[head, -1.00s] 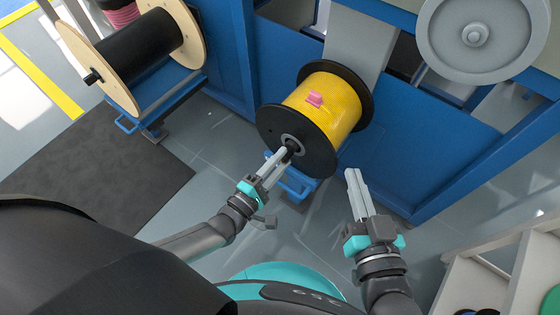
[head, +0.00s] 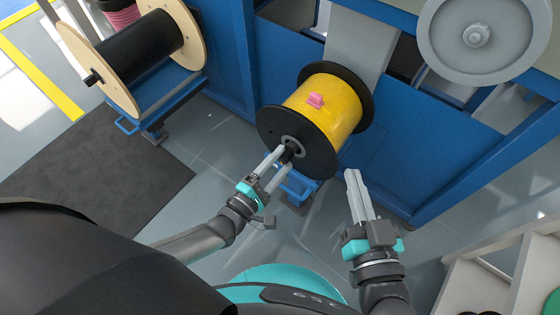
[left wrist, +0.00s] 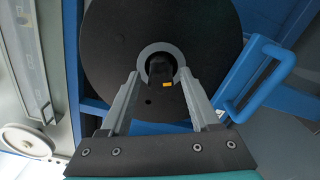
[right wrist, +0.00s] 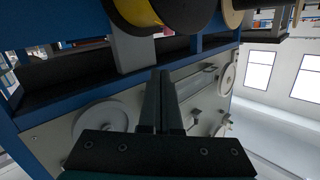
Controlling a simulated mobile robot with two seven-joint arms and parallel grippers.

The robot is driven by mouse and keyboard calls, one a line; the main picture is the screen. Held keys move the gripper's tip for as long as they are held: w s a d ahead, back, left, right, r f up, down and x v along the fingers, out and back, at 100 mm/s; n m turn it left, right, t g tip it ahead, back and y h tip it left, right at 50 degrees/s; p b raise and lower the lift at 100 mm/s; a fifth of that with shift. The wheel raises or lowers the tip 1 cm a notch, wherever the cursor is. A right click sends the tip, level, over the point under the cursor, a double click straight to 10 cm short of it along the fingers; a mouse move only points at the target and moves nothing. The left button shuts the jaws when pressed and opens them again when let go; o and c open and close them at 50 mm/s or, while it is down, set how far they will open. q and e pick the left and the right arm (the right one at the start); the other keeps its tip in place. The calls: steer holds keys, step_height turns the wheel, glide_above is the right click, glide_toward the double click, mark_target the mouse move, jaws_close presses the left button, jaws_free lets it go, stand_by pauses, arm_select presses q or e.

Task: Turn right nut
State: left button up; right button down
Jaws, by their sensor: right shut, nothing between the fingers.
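A yellow cable spool (head: 328,105) with black flanges stands in the middle of the head view. A small dark nut (head: 288,151) sits at the centre of its near flange. In the left wrist view the nut (left wrist: 161,69) is dark with a small yellow mark, inside a grey ring. My left gripper (head: 284,156) is open, with its fingers apart on either side of the nut; whether they touch it I cannot tell. My right gripper (head: 354,173) is shut and empty, apart from the spool at its lower right; its fingers lie together in the right wrist view (right wrist: 161,76).
A black spool (head: 135,50) with wooden flanges stands at the upper left. Blue machine frames (head: 440,150) and a grey wheel (head: 477,35) lie behind and right. A blue handle (left wrist: 265,75) is beside the flange. A light shelf (head: 520,265) is at the lower right.

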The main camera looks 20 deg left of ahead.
arm_select(q)
steer(key=shift+o, duration=0.2)
steer(key=shift+s, duration=0.15)
steer(key=shift+s+a, duration=0.2)
steer(key=shift+s, duration=0.35)
steer(key=p+v, duration=0.3)
steer(key=v, duration=1)
steer(key=shift+s, duration=0.4)
arm_select(e)
steer(key=d+f+g+h, duration=0.1)
steer(key=g, duration=0.1)
steer(key=d+f+g+h, duration=0.1)
steer(key=d, duration=0.1)
steer(key=d+f+g, duration=0.1)
steer(key=g, duration=0.1)
steer(key=shift+d+n+g+h, duration=0.3)
steer(key=shift+d+h, duration=0.05)
steer(key=shift+h, duration=0.05)
